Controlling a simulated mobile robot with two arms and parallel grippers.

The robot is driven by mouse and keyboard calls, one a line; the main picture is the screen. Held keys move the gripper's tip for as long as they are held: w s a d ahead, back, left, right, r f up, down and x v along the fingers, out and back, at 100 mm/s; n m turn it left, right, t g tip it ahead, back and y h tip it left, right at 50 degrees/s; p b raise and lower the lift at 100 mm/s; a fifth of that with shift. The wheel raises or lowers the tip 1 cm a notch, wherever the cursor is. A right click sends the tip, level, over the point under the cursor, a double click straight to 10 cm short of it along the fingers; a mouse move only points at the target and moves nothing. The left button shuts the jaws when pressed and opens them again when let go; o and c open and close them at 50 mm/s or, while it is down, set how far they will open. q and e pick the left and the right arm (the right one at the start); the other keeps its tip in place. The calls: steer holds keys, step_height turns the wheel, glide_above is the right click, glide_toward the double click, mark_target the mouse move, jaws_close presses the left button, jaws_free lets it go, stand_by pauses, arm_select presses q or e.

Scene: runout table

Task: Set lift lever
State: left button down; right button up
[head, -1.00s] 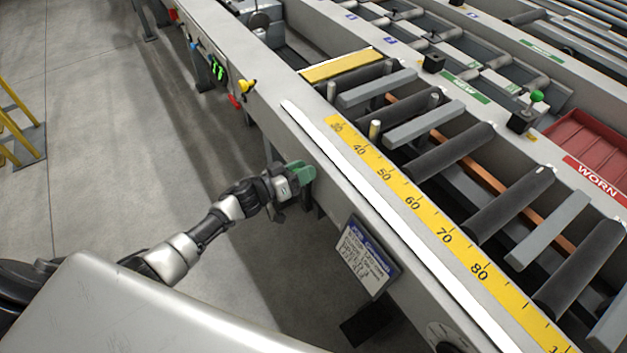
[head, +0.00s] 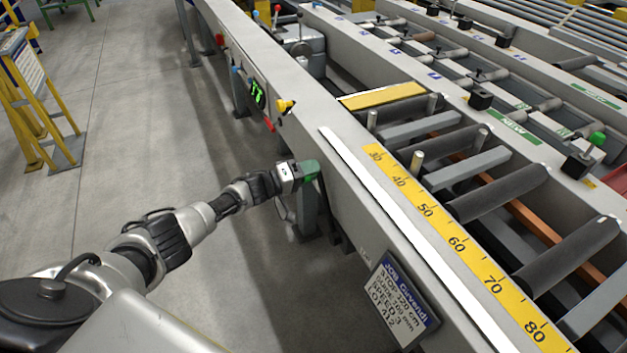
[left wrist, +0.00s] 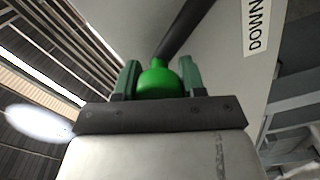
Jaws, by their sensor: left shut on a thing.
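The lift lever shows in the left wrist view as a green knob (left wrist: 159,82) on a dark rod (left wrist: 184,30), which runs up and to the right in the picture. My left gripper (left wrist: 158,80) is shut on the green knob, with a green finger on either side of it. A label reading DOWN (left wrist: 258,25) is on the grey panel to the right of the rod. My right gripper is not in view.
A job card (head: 398,300) hangs on the rail to the right of my left arm. A yellow scale (head: 460,245) runs along the table top.

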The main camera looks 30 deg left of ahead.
arm_select(q)
steer(key=shift+s+d+f, duration=0.1)
steer(key=shift+d+f, duration=0.05)
steer(key=shift+f, duration=0.3)
steer(key=c, duration=0.9)
jaws_free()
steer(key=shift+o, duration=1)
steer(key=shift+r, duration=0.1)
steer(key=shift+a, duration=0.2)
steer(key=shift+a, duration=0.15)
steer(key=p+v, duration=0.1)
steer(key=v, duration=0.9)
